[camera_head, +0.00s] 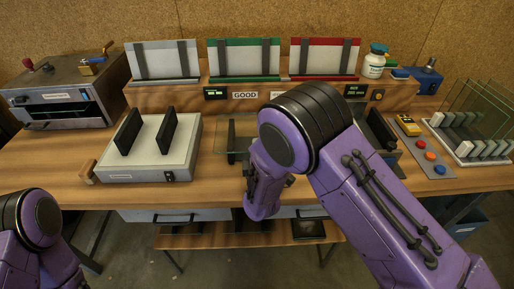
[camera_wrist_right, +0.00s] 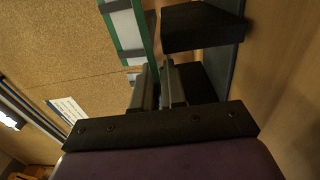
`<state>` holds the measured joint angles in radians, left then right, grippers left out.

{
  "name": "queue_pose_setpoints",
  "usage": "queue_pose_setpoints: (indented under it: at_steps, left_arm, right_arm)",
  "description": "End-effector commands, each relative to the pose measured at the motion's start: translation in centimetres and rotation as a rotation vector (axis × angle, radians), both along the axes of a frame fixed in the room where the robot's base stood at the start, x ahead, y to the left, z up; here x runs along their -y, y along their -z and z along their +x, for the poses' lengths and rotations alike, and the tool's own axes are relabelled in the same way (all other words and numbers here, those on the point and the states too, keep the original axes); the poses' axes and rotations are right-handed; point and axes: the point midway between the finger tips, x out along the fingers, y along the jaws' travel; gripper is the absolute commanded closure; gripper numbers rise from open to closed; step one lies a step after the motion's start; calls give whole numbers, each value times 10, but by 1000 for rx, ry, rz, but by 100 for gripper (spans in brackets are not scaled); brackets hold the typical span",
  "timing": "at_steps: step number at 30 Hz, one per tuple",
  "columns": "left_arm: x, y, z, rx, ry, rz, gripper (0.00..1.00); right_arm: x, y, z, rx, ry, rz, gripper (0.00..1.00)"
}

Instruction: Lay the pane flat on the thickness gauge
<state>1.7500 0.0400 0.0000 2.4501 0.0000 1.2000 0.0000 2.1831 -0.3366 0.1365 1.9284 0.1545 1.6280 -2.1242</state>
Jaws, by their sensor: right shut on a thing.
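A clear glass pane (camera_head: 222,137) shows as a faint greenish sheet left of my right wrist, near the middle of the bench. It looks roughly level; my arm hides most of it. In the head view this gripper is hidden behind my arm. A pale box (camera_head: 150,172) with two upright dark plates stands to the left; I cannot tell whether it is the thickness gauge. My left gripper is out of view.
Dark blocks (camera_wrist_right: 203,27) stand close to my right fingers. Grey, green (camera_head: 244,76) and red-edged racks line the back. A rack of upright panes (camera_head: 470,140) stands at the right, beside a button panel (camera_head: 429,157). A metal oven-like box (camera_head: 62,95) is at the left.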

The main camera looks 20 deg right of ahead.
Motion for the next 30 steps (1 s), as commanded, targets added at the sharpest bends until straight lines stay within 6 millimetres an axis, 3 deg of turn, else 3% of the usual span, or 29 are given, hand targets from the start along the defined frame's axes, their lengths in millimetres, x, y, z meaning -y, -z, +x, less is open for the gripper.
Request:
queue_pose_setpoints:
  at_steps: [17,18,20,30]
  left_arm:
    - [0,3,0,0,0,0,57]
    - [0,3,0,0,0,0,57]
    - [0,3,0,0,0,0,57]
    - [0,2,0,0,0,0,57]
  right_arm:
    - [0,3,1,5,1,1,100]
    - [0,2,1,6,2,2,76]
    - [0,3,1,4,1,1,59]
    - [-1,5,-1,-3,-1,0,59]
